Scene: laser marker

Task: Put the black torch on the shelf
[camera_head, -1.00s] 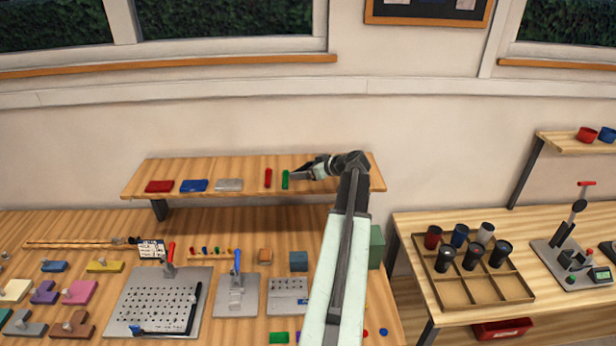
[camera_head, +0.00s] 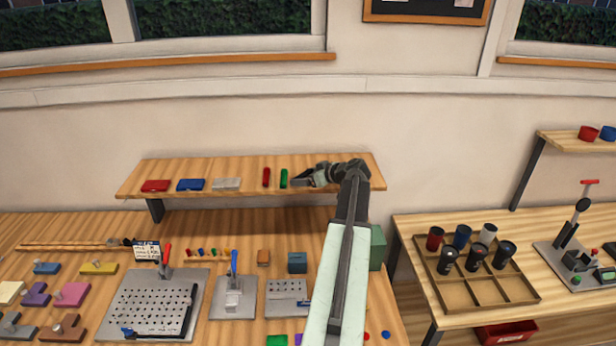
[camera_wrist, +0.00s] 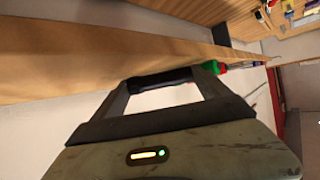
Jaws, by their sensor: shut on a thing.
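The wooden shelf (camera_head: 345,170) is mounted above the long bench; its board also crosses the wrist view (camera_wrist: 80,62). My gripper (camera_head: 299,180) is at the shelf, just right of the green torch. In the wrist view my gripper (camera_wrist: 163,84) is shut on the black torch (camera_wrist: 160,78), which lies across between the fingertips, close to the shelf board. I cannot tell whether the torch touches the board. The green torch shows just right of the fingertips (camera_wrist: 212,67).
A red (camera_head: 156,186), a blue (camera_head: 191,185) and a silver case (camera_head: 227,184) lie on the shelf's left. The shelf's right end looks clear behind my arm. The bench below holds fixtures and coloured blocks.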

